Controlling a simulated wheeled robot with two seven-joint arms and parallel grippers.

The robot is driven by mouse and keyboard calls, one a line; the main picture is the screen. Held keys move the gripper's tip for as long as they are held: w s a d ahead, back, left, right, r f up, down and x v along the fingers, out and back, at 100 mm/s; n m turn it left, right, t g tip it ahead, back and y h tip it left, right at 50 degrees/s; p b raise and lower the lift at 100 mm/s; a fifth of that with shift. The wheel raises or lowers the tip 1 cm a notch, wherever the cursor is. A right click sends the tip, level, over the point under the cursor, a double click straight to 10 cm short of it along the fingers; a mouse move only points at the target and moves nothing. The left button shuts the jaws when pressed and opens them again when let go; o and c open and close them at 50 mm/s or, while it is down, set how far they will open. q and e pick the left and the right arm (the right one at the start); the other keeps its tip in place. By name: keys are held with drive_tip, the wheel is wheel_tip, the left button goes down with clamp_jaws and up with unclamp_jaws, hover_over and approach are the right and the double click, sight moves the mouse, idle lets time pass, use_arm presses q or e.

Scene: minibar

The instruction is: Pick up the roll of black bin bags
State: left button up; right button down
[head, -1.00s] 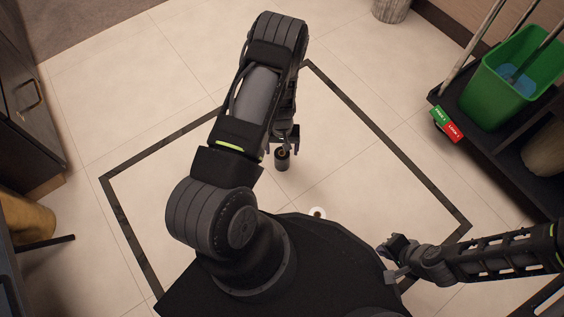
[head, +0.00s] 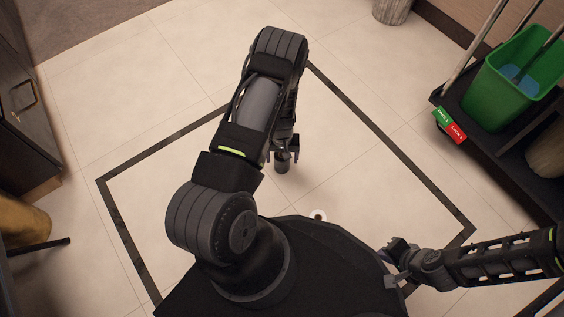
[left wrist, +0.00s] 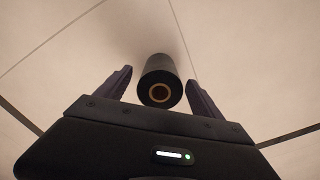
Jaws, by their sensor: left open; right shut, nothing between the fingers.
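The roll of black bin bags (head: 282,166) stands upright on the tiled floor in the head view, just beyond my base. In the left wrist view the roll (left wrist: 159,72) shows its end with a tan core, between the two fingers. My left gripper (head: 284,155) is open, pointing down, with one finger on either side of the roll's upper part; in the left wrist view the gripper (left wrist: 158,86) shows gaps beside the roll. My right gripper (head: 388,264) is shut and empty, low at the right beside my base.
A white ring-shaped item (head: 318,215) lies on the floor near my base. A cart with a green bucket (head: 509,78) stands at the right. Dark cabinets (head: 27,105) line the left. The floor around the roll is clear.

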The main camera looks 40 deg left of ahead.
use_arm(q)
wheel_tip(320, 180, down, 3)
drive_tip(key=shift+f+b, duration=0.1)
drive_tip(key=shift+b, duration=0.4)
drive_tip(key=c, duration=1.7)
